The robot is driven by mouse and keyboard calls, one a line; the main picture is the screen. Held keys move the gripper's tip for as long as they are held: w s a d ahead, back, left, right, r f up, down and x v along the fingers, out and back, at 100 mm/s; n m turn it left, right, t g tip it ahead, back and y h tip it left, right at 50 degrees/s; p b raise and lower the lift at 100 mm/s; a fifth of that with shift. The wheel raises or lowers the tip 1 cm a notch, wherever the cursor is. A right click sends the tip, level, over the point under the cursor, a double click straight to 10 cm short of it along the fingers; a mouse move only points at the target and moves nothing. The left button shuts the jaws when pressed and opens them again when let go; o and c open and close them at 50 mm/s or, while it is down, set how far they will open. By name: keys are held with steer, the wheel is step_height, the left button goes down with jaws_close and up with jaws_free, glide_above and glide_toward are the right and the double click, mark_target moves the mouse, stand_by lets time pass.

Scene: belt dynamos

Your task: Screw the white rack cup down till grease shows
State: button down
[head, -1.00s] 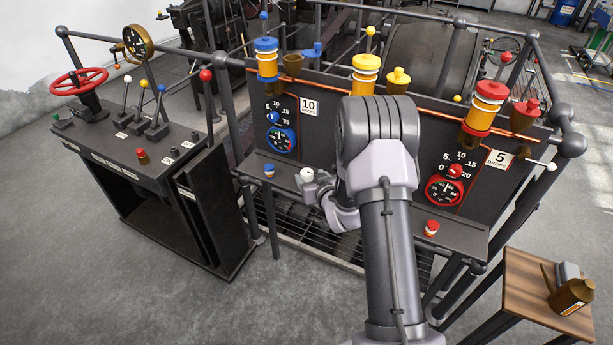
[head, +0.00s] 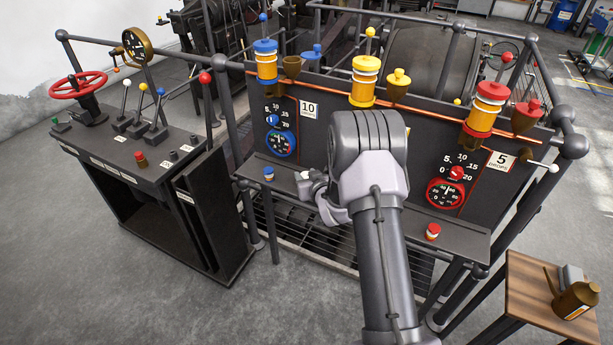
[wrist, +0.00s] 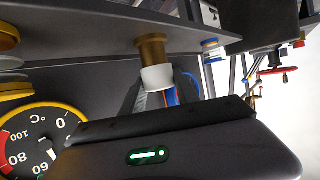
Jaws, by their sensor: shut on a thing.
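The white rack cup (head: 303,176) is on the dark ledge of the panel, between the blue and red cups, and is partly covered by my gripper (head: 315,187). In the wrist view the white cup (wrist: 157,78) shows against a brass fitting (wrist: 151,48). My gripper in the wrist view (wrist: 160,92) is shut on the white cup, its dark body filling the lower part of the picture. No grease can be made out; the far side of the cup is hidden.
A blue-topped cup (head: 268,173) is left on the ledge, a red-topped cup (head: 432,231) right. Blue, yellow and red oilers (head: 365,80) line the panel top. A yellow-rimmed gauge (wrist: 35,135) is close in the wrist view. A brass oil can (head: 575,299) stands on a side table.

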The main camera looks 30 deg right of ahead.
steer(key=shift+h+b, duration=0.3)
steer(key=shift+b, duration=0.1)
